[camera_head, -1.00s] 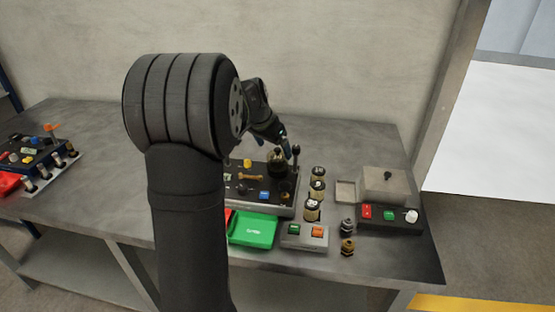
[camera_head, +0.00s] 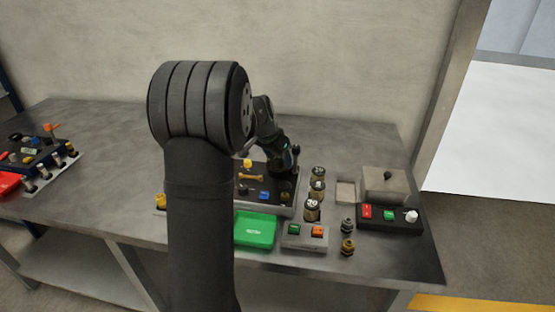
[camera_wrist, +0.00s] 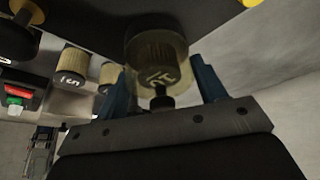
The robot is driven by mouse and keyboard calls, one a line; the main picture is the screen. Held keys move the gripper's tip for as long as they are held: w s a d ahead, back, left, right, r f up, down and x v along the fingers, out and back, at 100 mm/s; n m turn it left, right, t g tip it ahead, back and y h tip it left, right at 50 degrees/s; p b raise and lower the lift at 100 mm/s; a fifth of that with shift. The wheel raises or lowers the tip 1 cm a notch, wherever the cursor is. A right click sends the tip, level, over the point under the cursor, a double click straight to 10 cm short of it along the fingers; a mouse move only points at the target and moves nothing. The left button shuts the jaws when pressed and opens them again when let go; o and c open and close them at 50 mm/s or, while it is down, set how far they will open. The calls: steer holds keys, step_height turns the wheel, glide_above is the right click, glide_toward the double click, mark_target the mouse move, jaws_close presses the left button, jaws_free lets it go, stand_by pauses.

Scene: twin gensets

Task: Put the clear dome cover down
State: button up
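The clear dome cover (camera_wrist: 157,50) shows large in the wrist view as a see-through, yellowish cover with a black knob on top. A dark round part with pale markings shows through it. In the wrist view the blue fingers of my gripper (camera_wrist: 163,80) stand one on each side of the dome, close to its edges. Whether they press on it cannot be told. In the head view my gripper (camera_head: 284,167) is low over the right back part of the dark control panel (camera_head: 248,196). It largely hides the dome there, so its contact with the panel is unclear.
Several labelled cylinders (camera_head: 312,210) stand just right of the panel. A grey box with a black knob (camera_head: 384,183) and a button box (camera_head: 389,217) are further right. A green tray (camera_head: 255,230) lies in front. The back of the table is mostly clear.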

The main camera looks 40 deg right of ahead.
mark_target(279, 158)
steer(key=shift+r, duration=0.15)
steer(key=shift+c, duration=0.3)
steer(key=shift+r, duration=0.35)
step_height(279, 158, up, 8)
steer(key=shift+f, duration=0.15)
steer(key=shift+s+a+r, duration=0.2)
steer(key=shift+s+r, duration=0.45)
steer(key=s+a+f, duration=0.3)
steer(key=s+a, duration=0.3)
steer(key=s, duration=0.5)
steer(key=s+a+f, duration=0.2)
steer(key=s+a, duration=0.5)
steer(key=s, duration=0.5)
steer(key=w+a+f, duration=0.1)
steer(key=w+f, duration=0.1)
steer(key=w, duration=0.1)
steer(key=w+a+f, duration=0.1)
steer(key=w+f, duration=0.1)
steer(key=w, duration=0.2)
steer(key=w+a+f, duration=0.2)
steer(key=w+f, duration=0.1)
steer(key=shift+w, duration=0.35)
steer(key=shift+f, duration=2)
steer(key=shift+f, duration=0.15)
